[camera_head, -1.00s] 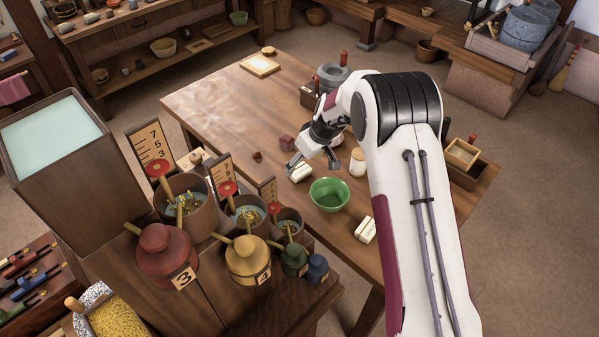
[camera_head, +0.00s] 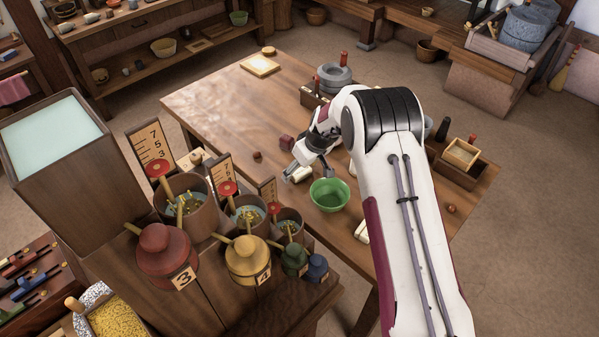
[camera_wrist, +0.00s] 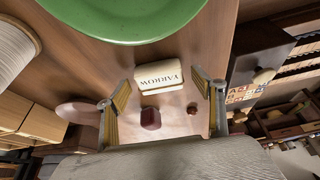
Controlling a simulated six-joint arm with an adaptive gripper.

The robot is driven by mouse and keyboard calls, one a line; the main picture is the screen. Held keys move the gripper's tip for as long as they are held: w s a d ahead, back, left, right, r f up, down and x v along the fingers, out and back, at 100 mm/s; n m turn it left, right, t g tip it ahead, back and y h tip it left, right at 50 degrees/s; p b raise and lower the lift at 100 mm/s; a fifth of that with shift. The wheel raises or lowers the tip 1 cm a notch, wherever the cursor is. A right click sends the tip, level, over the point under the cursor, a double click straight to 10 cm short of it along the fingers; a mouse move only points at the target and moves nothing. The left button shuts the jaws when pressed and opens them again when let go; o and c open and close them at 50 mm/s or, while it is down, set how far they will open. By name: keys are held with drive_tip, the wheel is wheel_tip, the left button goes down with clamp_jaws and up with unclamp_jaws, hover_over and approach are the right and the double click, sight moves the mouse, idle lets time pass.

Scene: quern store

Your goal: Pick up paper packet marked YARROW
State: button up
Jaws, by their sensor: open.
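The paper packet marked YARROW (camera_wrist: 160,77) is a small cream block. It lies on the table with its black lettering upside down in the wrist view, between the lines of my two fingers. In the head view the packet (camera_head: 303,174) is partly covered by my gripper (camera_head: 309,174), beside the green bowl. My gripper (camera_wrist: 161,84) is open, one finger to each side of the packet in the wrist view, with nothing held. I cannot tell whether the fingertips are level with the packet.
The green bowl (camera_head: 329,203) stands close by. A dark red cube (camera_head: 287,142) and a small brown ball (camera_head: 257,155) lie behind and to the left. Another cream packet (camera_head: 361,231) is partly hidden by my arm. The table's far left is mostly clear.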

sight(301, 170)
drive_tip(key=shift+c, duration=0.4)
drive_tip(key=c, duration=1)
drive_tip(key=shift+r, duration=5.05)
